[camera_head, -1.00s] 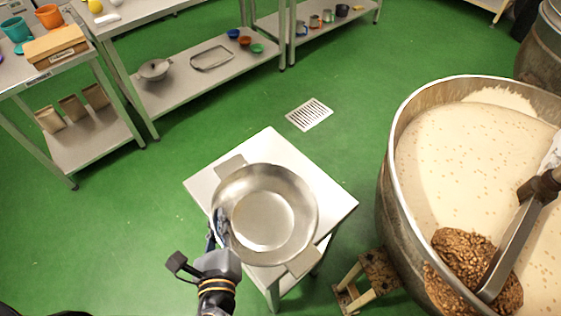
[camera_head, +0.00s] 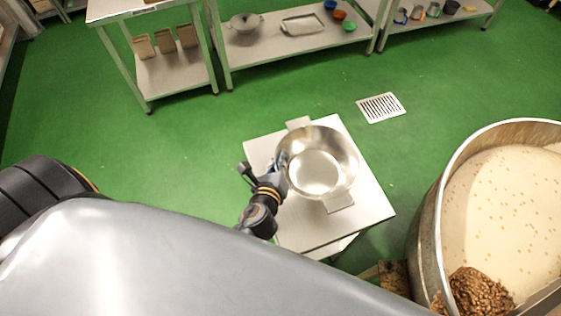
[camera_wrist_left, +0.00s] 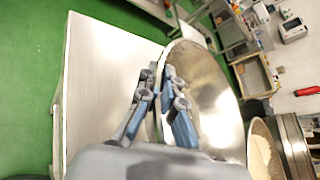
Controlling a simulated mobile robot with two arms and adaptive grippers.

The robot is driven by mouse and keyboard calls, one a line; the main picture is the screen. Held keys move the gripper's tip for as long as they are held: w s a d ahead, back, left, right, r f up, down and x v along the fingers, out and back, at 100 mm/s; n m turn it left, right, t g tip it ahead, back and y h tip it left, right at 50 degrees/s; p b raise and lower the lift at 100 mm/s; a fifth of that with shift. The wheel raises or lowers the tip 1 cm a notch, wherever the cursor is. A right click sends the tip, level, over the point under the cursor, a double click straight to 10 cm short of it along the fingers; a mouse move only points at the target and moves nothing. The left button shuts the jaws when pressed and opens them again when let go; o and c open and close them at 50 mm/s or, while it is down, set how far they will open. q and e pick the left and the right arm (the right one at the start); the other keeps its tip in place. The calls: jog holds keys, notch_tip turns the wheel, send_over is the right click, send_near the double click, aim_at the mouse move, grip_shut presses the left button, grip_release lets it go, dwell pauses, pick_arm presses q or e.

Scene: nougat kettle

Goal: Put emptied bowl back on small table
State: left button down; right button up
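The emptied bowl (camera_head: 320,165) is a wide steel pan with two flat side handles, and its inside looks bare. It is upright over the small table (camera_head: 370,205), a square pale-topped one. Whether its base touches the top cannot be told. My left gripper (camera_head: 281,160) is at the bowl's left rim. In the left wrist view, the fingers (camera_wrist_left: 161,78) sit close together on both sides of the wall of the bowl (camera_wrist_left: 205,85), shut on it. The bare top of the table (camera_wrist_left: 95,85) shows beside it. My right gripper is not in view.
A large kettle (camera_head: 428,235) with pale nougat and a brown nut heap stands at the right. A wooden stool (camera_head: 393,276) is partly visible between kettle and table. Steel shelves (camera_head: 285,45) line the back. Green floor with a drain (camera_head: 381,107) lies clear between.

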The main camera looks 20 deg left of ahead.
pick_arm(q)
jog(key=shift+w+a+f, duration=0.25)
jog(key=shift+w+f, duration=0.25)
jog(key=shift+f, duration=0.1)
jog(key=f, duration=0.1)
jog(key=f+b, duration=0.1)
jog(key=f, duration=0.1)
jog(key=shift+w+f, duration=0.25)
jog(key=shift+f, duration=0.15)
jog(key=shift+a+f+b, duration=0.1)
jog(key=shift+b, duration=0.25)
jog(key=c, duration=1.5)
grip_release()
jog(key=shift+s, duration=0.1)
